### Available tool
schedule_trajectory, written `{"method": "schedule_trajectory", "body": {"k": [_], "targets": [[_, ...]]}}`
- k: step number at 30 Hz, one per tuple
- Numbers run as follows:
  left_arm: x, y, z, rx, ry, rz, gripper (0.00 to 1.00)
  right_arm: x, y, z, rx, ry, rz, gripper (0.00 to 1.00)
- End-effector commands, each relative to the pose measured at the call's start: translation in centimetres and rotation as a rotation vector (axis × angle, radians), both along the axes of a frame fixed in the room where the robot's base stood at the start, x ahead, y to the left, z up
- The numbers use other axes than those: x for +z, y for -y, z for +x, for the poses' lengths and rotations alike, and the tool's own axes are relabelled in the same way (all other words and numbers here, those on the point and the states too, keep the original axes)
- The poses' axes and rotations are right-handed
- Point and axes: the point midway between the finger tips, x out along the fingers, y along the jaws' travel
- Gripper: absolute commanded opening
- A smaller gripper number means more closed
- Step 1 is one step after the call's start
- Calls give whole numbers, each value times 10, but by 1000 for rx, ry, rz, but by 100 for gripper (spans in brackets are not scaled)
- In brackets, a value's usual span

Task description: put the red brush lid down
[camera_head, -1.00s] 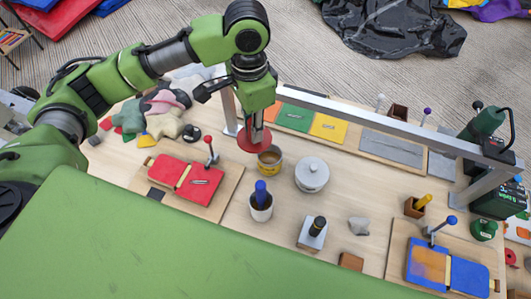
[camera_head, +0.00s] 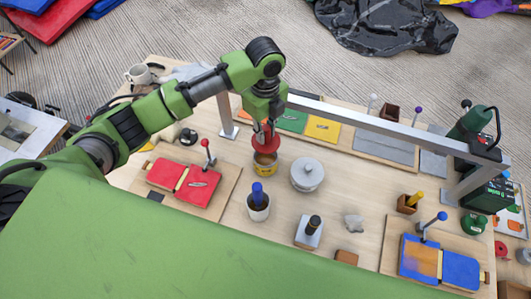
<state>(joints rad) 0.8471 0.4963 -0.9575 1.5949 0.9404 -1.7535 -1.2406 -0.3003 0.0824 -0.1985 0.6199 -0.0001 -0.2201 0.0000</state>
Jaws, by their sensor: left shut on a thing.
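The red brush lid (camera_head: 265,143) is a round red disc held in my left gripper (camera_head: 264,127). My left gripper points down and is shut on the upper part of the lid; its fingertips are partly hidden. The lid is right above or at the rim of a yellow-labelled tin (camera_head: 265,168) with a brown top. I cannot tell whether lid and tin touch. My right gripper is not in view.
A grey lidded pot (camera_head: 307,175) stands right of the tin, and a white cup with a blue-topped tool (camera_head: 258,207) in front. A red board (camera_head: 185,183) lies left. A grey metal rail (camera_head: 375,123) runs behind. Bare wood (camera_head: 345,190) shows right of the pot.

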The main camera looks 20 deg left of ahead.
Motion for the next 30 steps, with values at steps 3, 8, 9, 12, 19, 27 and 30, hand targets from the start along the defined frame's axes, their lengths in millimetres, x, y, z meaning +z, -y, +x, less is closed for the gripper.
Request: {"method": "schedule_trajectory", "body": {"k": [3, 8, 9, 12, 19, 27, 30], "targets": [[-22, 0, -1, 2, -4, 0, 2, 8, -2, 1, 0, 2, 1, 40], [-40, 0, 0, 2, -1, 0, 2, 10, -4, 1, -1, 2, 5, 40], [-43, 0, -1, 3, -2, 1, 2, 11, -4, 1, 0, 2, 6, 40], [-57, 0, -2, 3, -4, 1, 2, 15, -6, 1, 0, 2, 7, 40], [-79, 0, -1, 2, -1, 0, 2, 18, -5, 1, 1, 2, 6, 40], [-80, 0, -1, 2, 0, 0, 2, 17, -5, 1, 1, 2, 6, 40], [-82, 0, 0, 2, 1, 0, 24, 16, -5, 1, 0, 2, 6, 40]]}}
